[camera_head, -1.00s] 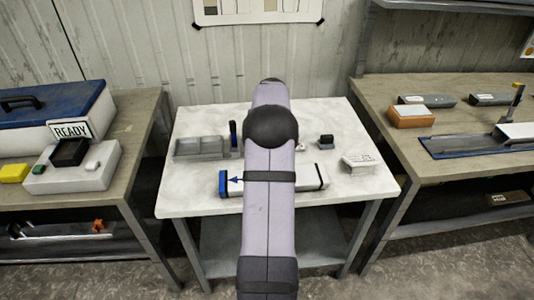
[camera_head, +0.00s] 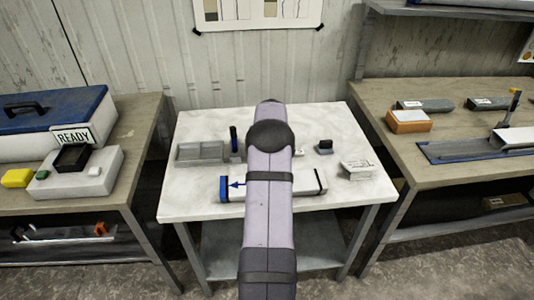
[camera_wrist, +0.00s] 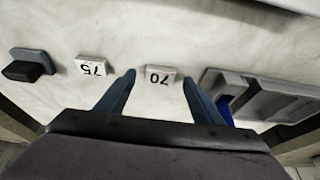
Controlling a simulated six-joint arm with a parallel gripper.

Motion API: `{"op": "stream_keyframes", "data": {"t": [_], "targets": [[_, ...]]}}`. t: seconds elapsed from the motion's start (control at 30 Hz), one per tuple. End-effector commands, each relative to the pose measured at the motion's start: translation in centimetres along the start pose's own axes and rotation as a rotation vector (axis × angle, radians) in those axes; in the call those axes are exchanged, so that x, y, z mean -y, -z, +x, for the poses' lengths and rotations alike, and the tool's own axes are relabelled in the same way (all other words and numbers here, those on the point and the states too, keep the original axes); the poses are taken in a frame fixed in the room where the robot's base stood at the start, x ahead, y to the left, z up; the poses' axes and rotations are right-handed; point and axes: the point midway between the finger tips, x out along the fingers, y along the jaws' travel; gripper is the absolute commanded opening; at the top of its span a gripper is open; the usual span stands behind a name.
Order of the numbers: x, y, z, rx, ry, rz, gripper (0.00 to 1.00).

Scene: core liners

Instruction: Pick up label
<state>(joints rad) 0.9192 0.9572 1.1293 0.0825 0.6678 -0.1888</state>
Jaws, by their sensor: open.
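Two small white labels lie on the pale tabletop in the wrist view. One reads 70 (camera_wrist: 160,71) and the other reads 75 (camera_wrist: 92,66); both appear upside down. My gripper (camera_wrist: 158,80) is open and empty, with its two blue-grey fingers apart. The 70 label shows between the fingertips, and the 75 label is outside them to the left. I cannot tell how far the fingertips are above the table. In the head view my arm hides the gripper and the 70 label.
A grey compartment tray (camera_wrist: 275,88) is right of the fingers. A dark block (camera_wrist: 28,66) is at the far left. On the white table (camera_head: 190,205), a pale core liner (camera_head: 305,190) with a blue end lies in front, and a white printed stand (camera_head: 357,168) is at the right.

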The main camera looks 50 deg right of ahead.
Motion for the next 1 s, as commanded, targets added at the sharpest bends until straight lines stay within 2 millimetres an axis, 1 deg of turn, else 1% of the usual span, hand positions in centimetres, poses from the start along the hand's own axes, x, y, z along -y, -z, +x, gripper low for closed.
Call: {"op": "stream_keyframes", "data": {"t": [0.1,0.2,0.43,0.47,0.5,0.57,0.6,0.63,0.87,1.0], "targets": [[0.03,0.02,0.88,0.0,0.0,0.0,0.61],[0.03,0.0,1.25,-0.001,0.0,0.0,0.61],[0.03,-0.02,1.33,-0.001,0.0,0.0,0.61],[0.03,-0.02,1.33,-0.001,0.0,0.0,0.54],[0.03,-0.02,1.32,-0.001,0.0,0.0,0.44],[0.03,-0.02,1.32,-0.001,0.0,0.0,0.3],[0.03,-0.02,1.31,-0.001,0.0,0.0,0.2],[0.03,-0.02,1.31,-0.001,0.0,0.0,0.18],[0.02,-0.01,1.29,-0.001,0.0,0.0,0.17],[0.02,0.18,0.94,-0.002,0.0,0.0,0.17]]}}
